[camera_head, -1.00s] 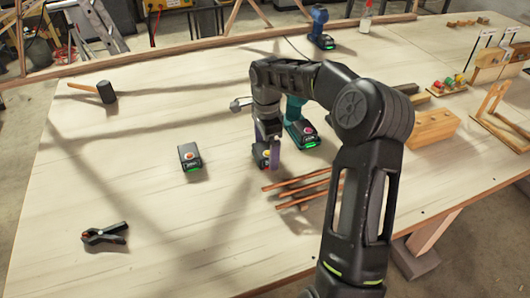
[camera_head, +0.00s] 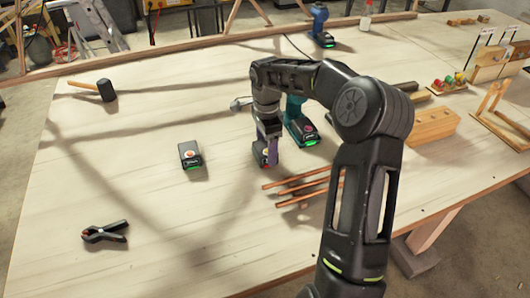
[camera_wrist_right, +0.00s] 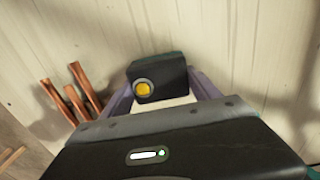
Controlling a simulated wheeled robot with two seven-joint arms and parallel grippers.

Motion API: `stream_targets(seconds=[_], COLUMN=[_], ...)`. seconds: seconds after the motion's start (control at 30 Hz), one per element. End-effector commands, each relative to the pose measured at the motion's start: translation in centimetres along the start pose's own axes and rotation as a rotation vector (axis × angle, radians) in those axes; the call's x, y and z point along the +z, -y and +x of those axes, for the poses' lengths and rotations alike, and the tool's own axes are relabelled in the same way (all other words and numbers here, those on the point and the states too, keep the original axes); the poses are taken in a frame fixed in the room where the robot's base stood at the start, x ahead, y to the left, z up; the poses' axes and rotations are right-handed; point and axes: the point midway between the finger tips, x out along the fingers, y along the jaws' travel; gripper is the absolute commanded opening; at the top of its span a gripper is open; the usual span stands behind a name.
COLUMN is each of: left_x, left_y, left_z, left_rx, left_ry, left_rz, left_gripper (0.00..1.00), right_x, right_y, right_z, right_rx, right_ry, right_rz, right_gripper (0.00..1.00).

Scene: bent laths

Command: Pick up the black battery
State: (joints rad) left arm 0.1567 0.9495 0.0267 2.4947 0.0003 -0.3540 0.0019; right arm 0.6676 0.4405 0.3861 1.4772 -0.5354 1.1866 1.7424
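I see no clear lift off the table. A second black battery (camera_head: 190,155) lies apart to the left. My left gripper is not in view.
A teal drill (camera_head: 297,122) stands close behind my right gripper. Thin wooden laths (camera_head: 300,187) lie just in front and to the right. A black clamp (camera_head: 105,232) and a mallet (camera_head: 105,90) lie at left. The front middle of the table is clear.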

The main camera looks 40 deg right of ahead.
Motion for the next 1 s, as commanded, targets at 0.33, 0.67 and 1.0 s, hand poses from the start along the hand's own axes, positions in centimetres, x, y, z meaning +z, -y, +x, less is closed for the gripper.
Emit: stream_targets(seconds=[0.33,0.67,1.0], left_x=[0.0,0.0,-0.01], left_y=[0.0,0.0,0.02], left_z=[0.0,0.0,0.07], left_rx=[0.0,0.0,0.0], left_ry=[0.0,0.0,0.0], left_rz=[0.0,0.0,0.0], left_gripper=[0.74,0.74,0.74], right_x=[0.01,0.0,0.01], right_y=[0.01,0.01,0.07], right_z=[0.0,0.0,-0.45], right_rx=[0.0,0.0,-0.003], right_ry=[0.0,0.0,0.0], right_rz=[0.0,0.0,0.0], right_gripper=[0.41,0.14,0.11])
